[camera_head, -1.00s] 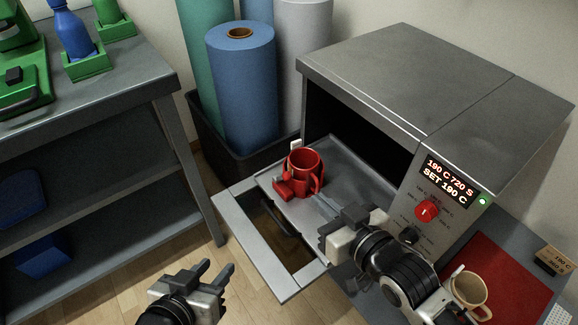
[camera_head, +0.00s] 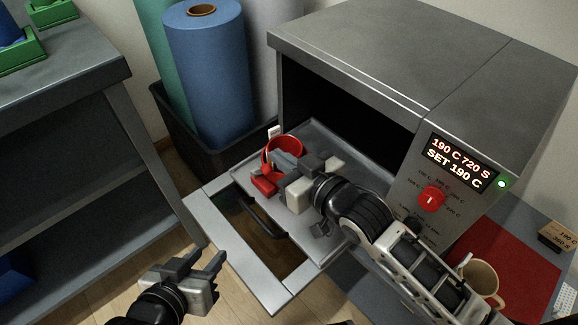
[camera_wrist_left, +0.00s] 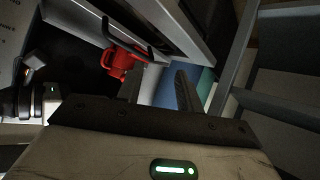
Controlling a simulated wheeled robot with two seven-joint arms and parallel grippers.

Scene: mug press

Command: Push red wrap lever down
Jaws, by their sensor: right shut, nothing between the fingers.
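The red wrap (camera_head: 287,144), a ring-shaped piece, stands on the oven's pulled-out tray (camera_head: 322,136). Its red lever block (camera_head: 264,185) sticks out at the front left. My right gripper (camera_head: 283,166) is shut and empty, its fingertips at the front of the wrap, hiding part of it. I cannot tell whether they touch the lever. The wrap also shows in the left wrist view (camera_wrist_left: 121,60), beyond my left gripper. My left gripper (camera_head: 201,261) is open and empty, low in front of the oven door frame.
The grey oven (camera_head: 400,60) has a lit display and a red knob (camera_head: 431,199). The open door (camera_head: 232,262) has a black handle (camera_head: 263,221). Blue and green rolls stand in a black bin (camera_head: 190,135). A beige mug (camera_head: 481,281) stands on a red mat (camera_head: 515,265).

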